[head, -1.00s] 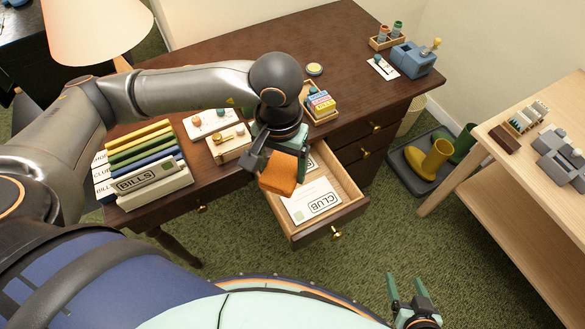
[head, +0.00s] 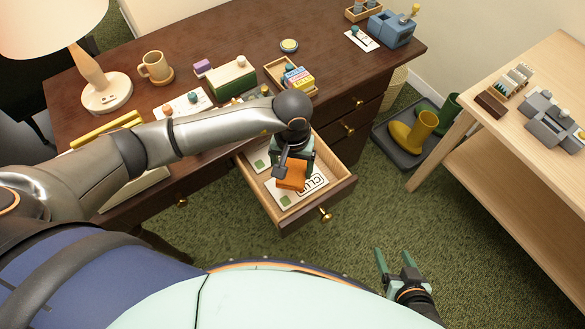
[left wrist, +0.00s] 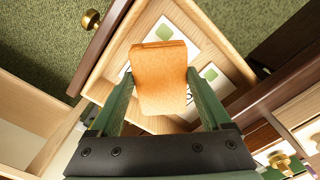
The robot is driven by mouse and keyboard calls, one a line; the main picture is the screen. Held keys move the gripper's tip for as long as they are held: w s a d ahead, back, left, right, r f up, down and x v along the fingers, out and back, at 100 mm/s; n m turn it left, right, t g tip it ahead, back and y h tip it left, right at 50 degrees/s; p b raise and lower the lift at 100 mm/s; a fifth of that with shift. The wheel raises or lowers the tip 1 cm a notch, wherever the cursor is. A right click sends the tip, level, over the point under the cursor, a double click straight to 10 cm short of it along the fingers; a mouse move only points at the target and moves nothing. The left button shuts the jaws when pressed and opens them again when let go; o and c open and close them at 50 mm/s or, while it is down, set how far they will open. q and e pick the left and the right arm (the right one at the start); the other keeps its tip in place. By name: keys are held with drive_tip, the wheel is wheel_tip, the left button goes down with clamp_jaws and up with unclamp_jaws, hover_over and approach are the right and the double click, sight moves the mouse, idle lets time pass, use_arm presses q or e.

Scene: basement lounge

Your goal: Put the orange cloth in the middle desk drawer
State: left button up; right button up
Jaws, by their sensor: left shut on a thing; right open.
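The orange cloth (head: 292,174) is a folded block held in my left gripper (head: 290,168). In the left wrist view the cloth (left wrist: 160,78) sits between the two green fingers of my left gripper (left wrist: 160,95). The gripper is over the open desk drawer (head: 343,188), pointing down; whether the cloth touches the drawer floor I cannot tell. The drawer holds white cards with green squares, one lettered CLUB (head: 312,186), partly hidden by the cloth and gripper. The drawer's wooden walls also show in the left wrist view (left wrist: 112,62). My right gripper (head: 395,265) is open and empty above the carpet.

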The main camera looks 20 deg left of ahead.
sight(293, 162)
use_arm(q)
drive_tip(key=shift+w+a+f, duration=0.15)
drive_tip(key=shift+w+f, duration=0.6)
drive_tip(key=shift+f, duration=0.1)
drive_tip(key=shift+w+a+f, duration=0.1)
drive_tip(key=shift+w+f, duration=0.2)
drive_tip(key=shift+f, duration=1.7)
use_arm(e)
drive_tip(key=shift+w+a+r, duration=0.15)
drive_tip(key=shift+w+r, duration=0.15)
use_arm(q)
drive_tip(key=shift+f+b, duration=0.4)
drive_tip(key=shift+b, duration=0.15)
drive_tip(key=shift+f, duration=0.2)
drive_tip(key=o, duration=1.1)
use_arm(e)
drive_tip(key=shift+w+a+f, duration=0.25)
drive_tip(key=shift+a+f, duration=0.15)
drive_tip(key=shift+f, duration=0.05)
